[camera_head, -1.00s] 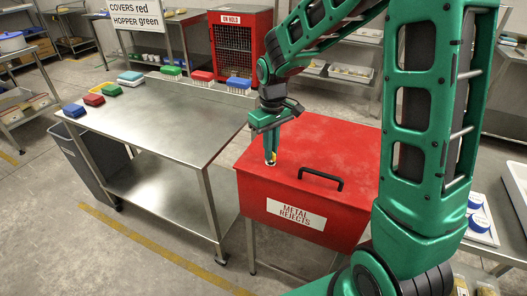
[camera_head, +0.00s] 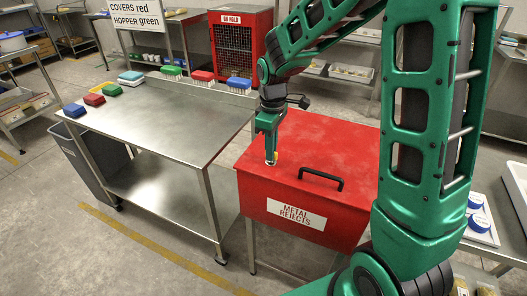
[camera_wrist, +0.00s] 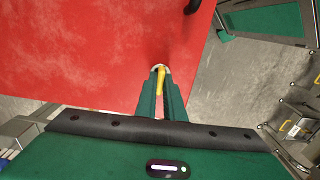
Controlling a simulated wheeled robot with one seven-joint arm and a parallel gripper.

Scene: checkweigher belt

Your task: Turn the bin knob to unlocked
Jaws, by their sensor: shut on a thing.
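The red bin (camera_head: 320,150) labelled METAL REJECTS stands right of the steel table, its lid closed. The bin knob, with a yellow grip (camera_wrist: 161,78) and a pale round base, sits on the lid near its left edge. My gripper (camera_head: 271,156) points down onto it. In the wrist view my gripper (camera_wrist: 161,92) has its two green fingers closed around the yellow grip. The fingers hide part of the knob, and I cannot read any lock marking.
A black lid handle (camera_head: 321,179) stands up just right of my gripper. The steel table (camera_head: 165,115) at left holds several coloured brushes along its far edges. A red ON HOLD cage (camera_head: 240,45) stands behind.

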